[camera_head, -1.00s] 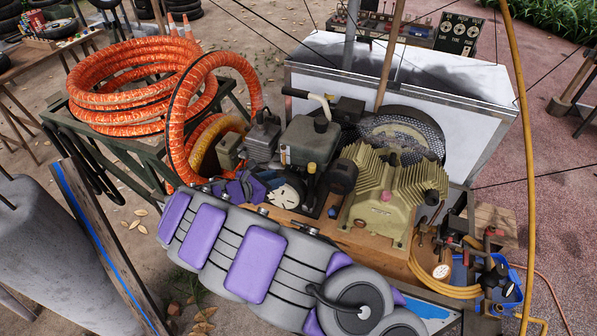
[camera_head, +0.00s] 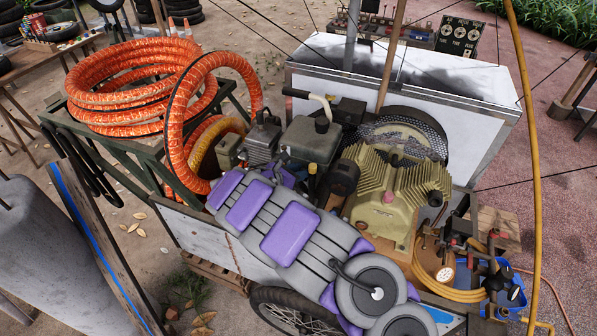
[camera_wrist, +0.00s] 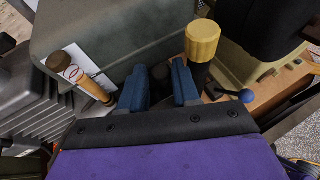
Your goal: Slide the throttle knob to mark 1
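In the wrist view my gripper (camera_wrist: 160,88) has two blue fingers standing apart, with a dark rounded part (camera_wrist: 160,73) showing in the gap; I cannot tell whether they touch it. A yellow-capped dark post (camera_wrist: 202,42) stands just right of the right finger. A blue ball-ended lever (camera_wrist: 246,96) is farther right. To the left, a wooden handle with a brown end (camera_wrist: 62,62) lies across a white plate with dark lines (camera_wrist: 92,66). I cannot tell for sure which part is the throttle knob, and no numeral is readable. In the head view my arm hides the fingers.
The grey engine tank (camera_head: 312,140) and olive compressor block (camera_head: 390,198) crowd the cart beside my arm. An orange hose coil (camera_head: 130,85) is at left. A yellow hose (camera_head: 531,150) hangs at right. A white panel (camera_head: 475,130) closes off the back.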

